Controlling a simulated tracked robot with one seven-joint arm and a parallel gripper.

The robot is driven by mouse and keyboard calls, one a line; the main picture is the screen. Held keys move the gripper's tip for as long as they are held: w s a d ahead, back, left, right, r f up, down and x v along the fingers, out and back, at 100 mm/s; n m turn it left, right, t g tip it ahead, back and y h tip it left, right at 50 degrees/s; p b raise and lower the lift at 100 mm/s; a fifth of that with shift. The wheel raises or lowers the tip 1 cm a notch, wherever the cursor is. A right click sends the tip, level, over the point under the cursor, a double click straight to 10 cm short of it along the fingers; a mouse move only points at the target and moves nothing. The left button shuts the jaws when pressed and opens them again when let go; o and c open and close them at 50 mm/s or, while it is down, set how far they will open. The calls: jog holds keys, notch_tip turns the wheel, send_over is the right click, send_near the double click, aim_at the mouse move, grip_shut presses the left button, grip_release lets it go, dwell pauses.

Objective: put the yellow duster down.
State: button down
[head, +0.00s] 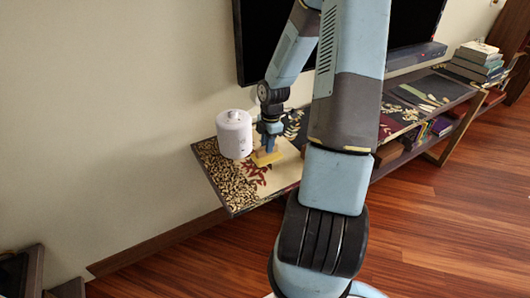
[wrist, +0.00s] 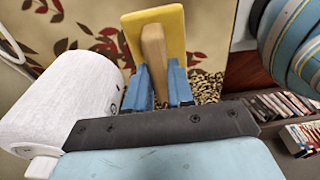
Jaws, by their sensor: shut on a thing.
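The yellow duster (wrist: 173,22) is a flat yellow pad with a wooden handle. In the wrist view my gripper (wrist: 160,80) has its two blue fingers on either side of the handle and is shut on it. In the head view my gripper (head: 268,142) points down at the left end of the low shelf unit, with the yellow duster (head: 265,158) at its tips. The duster is at or just above the patterned top (head: 228,178); I cannot tell whether it touches.
A white cylinder (head: 234,136), like a paper roll, stands close to the left of my gripper; it also shows in the wrist view (wrist: 65,100). Books (head: 478,62) are stacked at the far right end. A dark screen (head: 258,45) hangs behind. The patterned top's front left is clear.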

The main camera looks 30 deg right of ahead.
jog(key=shift+w+d+f, duration=0.2)
jog(key=shift+w+f, duration=0.5)
jog(key=shift+f, duration=0.2)
notch_tip(320, 180, down, 3)
jog(key=shift+w+f, duration=0.1)
jog(key=shift+f, duration=0.05)
jog(key=c, duration=1)
grip_release()
